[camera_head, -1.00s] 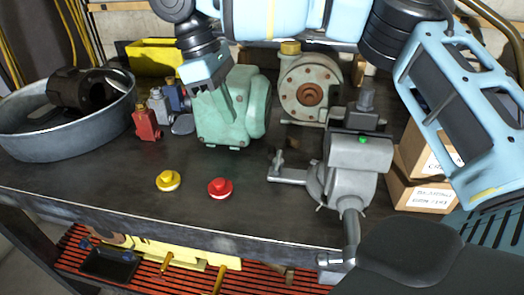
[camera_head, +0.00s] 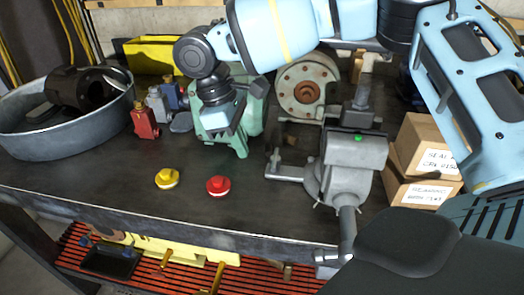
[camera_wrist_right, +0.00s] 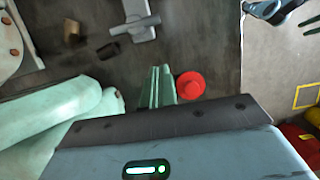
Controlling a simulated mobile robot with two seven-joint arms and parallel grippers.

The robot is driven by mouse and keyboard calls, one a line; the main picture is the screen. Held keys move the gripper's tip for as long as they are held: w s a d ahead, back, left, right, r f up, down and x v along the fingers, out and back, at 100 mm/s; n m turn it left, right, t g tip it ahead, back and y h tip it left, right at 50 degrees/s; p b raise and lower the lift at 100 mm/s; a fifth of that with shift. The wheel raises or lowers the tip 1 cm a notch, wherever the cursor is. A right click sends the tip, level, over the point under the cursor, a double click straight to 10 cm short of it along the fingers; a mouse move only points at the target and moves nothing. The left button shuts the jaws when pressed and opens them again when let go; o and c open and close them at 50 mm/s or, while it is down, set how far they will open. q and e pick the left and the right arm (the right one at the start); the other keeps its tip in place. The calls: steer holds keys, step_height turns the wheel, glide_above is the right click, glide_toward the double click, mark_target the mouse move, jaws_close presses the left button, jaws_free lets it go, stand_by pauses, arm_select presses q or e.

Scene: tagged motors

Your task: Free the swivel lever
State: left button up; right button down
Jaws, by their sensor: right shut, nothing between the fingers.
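The grey vise (camera_head: 350,165) stands near the table's front edge. Its swivel lever (camera_head: 285,173) sticks out to the left at the base, with a short upright end. The lever also shows at the top of the wrist view (camera_wrist_right: 138,22). My right gripper (camera_head: 234,130) is shut and empty, pointing down in front of the green motor (camera_head: 252,118), left of the lever and apart from it. The gripper partly hides the motor. In the wrist view a small dark piece (camera_wrist_right: 108,51) lies beside the lever. My left gripper is not in view.
A yellow button-like piece (camera_head: 168,179) and a red one (camera_head: 218,186) lie at the front. A flanged grey housing (camera_head: 305,80) stands behind. A round metal pan (camera_head: 65,140) and small tagged pieces (camera_head: 145,122) are left, cardboard boxes (camera_head: 425,160) right. Table between red piece and lever is clear.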

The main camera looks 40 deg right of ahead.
mark_target(275, 163)
steer(key=shift+x, duration=0.75)
steer(key=shift+s+d+p, duration=0.5)
steer(key=shift+s+d, duration=0.05)
steer(key=shift+s, duration=0.1)
steer(key=shift+s+d+f, duration=0.15)
steer(key=shift+s+d, duration=0.3)
steer(key=shift+s, duration=0.15)
steer(key=shift+s+d+f+p, duration=0.2)
steer(key=shift+s+d+p, duration=0.05)
steer(key=shift+d+p, duration=0.05)
